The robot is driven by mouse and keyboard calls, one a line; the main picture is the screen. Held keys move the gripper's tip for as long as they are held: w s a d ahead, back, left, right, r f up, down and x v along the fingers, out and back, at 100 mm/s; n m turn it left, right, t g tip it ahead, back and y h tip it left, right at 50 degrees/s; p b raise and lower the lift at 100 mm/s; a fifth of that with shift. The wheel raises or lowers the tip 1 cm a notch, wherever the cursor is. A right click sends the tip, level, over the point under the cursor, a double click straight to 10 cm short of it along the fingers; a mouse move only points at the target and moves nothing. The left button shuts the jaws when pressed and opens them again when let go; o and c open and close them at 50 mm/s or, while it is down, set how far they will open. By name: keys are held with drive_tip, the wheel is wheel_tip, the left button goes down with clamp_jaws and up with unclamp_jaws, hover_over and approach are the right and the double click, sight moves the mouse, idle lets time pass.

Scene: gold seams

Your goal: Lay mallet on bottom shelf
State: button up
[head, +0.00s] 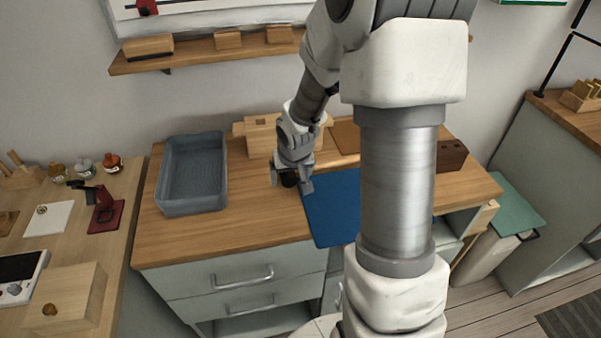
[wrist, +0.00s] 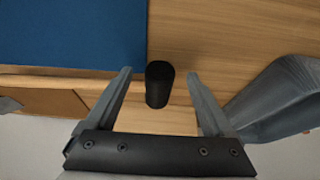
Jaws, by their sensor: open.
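A short black cylinder (wrist: 159,84) stands on or just above the wooden worktop; it also shows as a dark shape under my gripper in the head view (head: 289,180). It may be part of the mallet; I cannot tell, and no other mallet is clear in view. My gripper (head: 291,184) is open above the worktop, beside the blue mat. In the wrist view my gripper's fingers (wrist: 159,88) lie on either side of the cylinder, with gaps to both. An open shelf space (head: 262,321) shows low in the cabinet, below the drawers.
A grey tray (head: 163,207) stands on the worktop (head: 235,235) to the left, and the blue mat (head: 330,211) lies to the right. A wooden box (head: 260,135) is behind my gripper. My arm hides part of the cabinet's right side. A wall shelf (head: 190,52) runs above.

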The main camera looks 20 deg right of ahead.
drive_tip(key=shift+w+f, duration=0.3)
drive_tip(key=shift+f, duration=0.35)
clamp_jaws()
